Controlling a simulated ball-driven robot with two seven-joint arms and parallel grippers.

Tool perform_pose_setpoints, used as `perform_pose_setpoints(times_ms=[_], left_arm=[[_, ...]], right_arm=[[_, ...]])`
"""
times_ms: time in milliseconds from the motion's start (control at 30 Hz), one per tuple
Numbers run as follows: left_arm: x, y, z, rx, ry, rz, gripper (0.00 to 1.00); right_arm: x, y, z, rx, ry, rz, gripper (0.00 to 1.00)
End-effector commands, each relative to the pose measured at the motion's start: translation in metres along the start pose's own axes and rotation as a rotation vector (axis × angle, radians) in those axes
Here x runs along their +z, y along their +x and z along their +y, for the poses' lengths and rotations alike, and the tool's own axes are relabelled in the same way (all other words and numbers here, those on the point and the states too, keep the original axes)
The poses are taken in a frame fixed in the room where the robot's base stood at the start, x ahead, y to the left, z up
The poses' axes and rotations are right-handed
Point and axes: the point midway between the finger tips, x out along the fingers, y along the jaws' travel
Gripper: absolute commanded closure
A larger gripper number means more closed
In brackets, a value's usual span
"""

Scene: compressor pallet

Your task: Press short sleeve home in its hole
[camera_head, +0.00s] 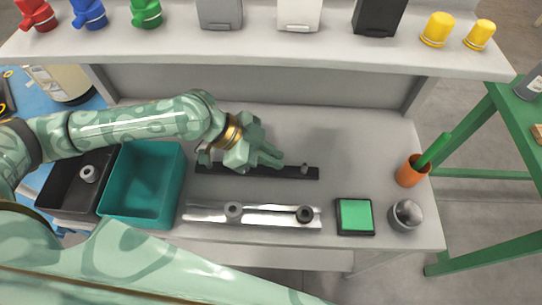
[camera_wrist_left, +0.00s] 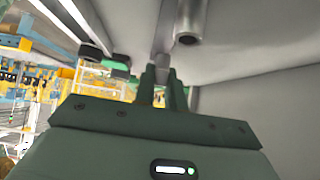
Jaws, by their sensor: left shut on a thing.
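My left gripper (camera_head: 280,162) reaches in from the left, low over the black bar (camera_head: 215,170) on the grey bench. In the left wrist view its fingers (camera_wrist_left: 163,88) are shut on a small grey round piece (camera_wrist_left: 162,68), which looks like the short sleeve. In the head view the fingers hide this piece, and I cannot tell how deep it sits in a hole. A small grey cylinder (camera_head: 304,168) stands upright on the bar, just right of the fingertips. A larger metal tube (camera_wrist_left: 190,22) shows beyond the fingers in the wrist view. My right gripper is not in view.
In front lies a silver rail (camera_head: 268,217) with a grey ring (camera_head: 233,209) and a black ring (camera_head: 305,214). A teal bin (camera_head: 145,180) and a black bin (camera_head: 65,195) stand left. A green pad (camera_head: 354,215), a metal dome (camera_head: 406,214) and an orange cup (camera_head: 408,174) stand right.

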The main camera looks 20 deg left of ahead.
Motion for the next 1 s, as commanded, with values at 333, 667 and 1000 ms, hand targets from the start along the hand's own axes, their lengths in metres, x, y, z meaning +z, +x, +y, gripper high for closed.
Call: perform_pose_setpoints(times_ms=[333,667,1000], left_arm=[[-0.018,-0.017,0.0,-0.001,0.002,0.001,1.0],[-0.024,-0.023,0.0,0.001,0.0,0.0,1.0],[-0.033,-0.011,0.012,-0.018,-0.017,-0.007,1.0]], right_arm=[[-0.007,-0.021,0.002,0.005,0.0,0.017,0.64],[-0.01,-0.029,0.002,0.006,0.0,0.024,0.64],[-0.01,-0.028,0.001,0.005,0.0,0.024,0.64]])
